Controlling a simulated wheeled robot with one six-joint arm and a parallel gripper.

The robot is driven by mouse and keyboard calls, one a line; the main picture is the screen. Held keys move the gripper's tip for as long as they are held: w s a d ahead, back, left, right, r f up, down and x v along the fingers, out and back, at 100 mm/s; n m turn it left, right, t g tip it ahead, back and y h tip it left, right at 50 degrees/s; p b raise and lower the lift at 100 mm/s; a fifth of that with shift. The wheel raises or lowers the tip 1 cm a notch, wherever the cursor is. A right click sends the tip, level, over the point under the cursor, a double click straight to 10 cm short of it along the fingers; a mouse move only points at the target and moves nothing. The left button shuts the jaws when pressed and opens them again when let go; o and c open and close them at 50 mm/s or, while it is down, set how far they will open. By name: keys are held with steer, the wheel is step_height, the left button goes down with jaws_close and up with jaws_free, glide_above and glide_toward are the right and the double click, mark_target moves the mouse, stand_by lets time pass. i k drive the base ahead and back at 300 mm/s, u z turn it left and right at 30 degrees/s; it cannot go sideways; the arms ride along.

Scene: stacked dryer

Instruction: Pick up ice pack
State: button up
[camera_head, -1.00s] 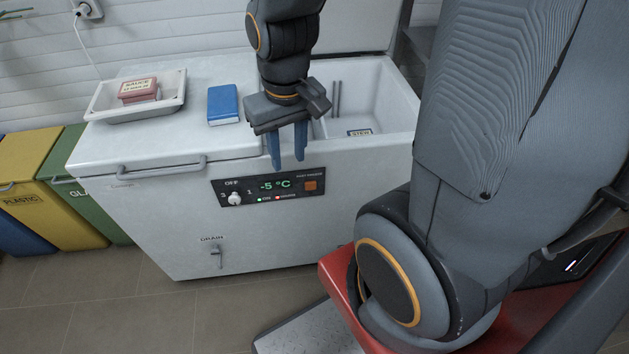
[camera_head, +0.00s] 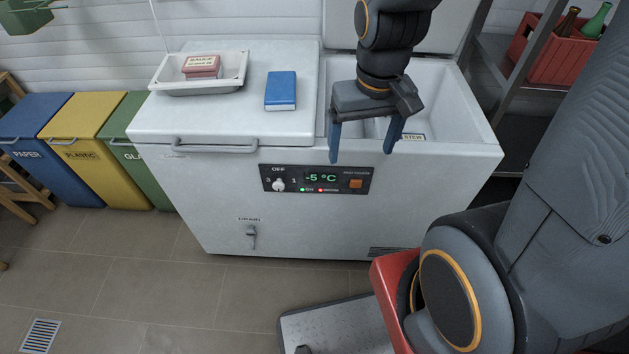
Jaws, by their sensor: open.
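A blue block (camera_head: 281,90), which looks like the ice pack, lies flat on the white closed lid of the chest freezer (camera_head: 215,200). My gripper (camera_head: 363,153) points down in front of the freezer's open right compartment, to the right of the blue block and apart from it. Its two blue fingers are spread wide with nothing between them. The arm and gripper hide part of the open compartment.
A white tray (camera_head: 160,86) with a red box labelled sauce (camera_head: 202,66) stands left of the blue block. A pack labelled stew (camera_head: 412,136) lies in the open compartment. A metal shelf with a red bottle crate (camera_head: 548,55) stands right. Bins stand left.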

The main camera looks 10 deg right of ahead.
mark_target(280, 94)
steer(key=u, duration=2.5)
steer(key=i, duration=1.45)
steer(key=z, duration=3.35)
steer(key=i, duration=0.5)
steer(key=z, duration=0.05)
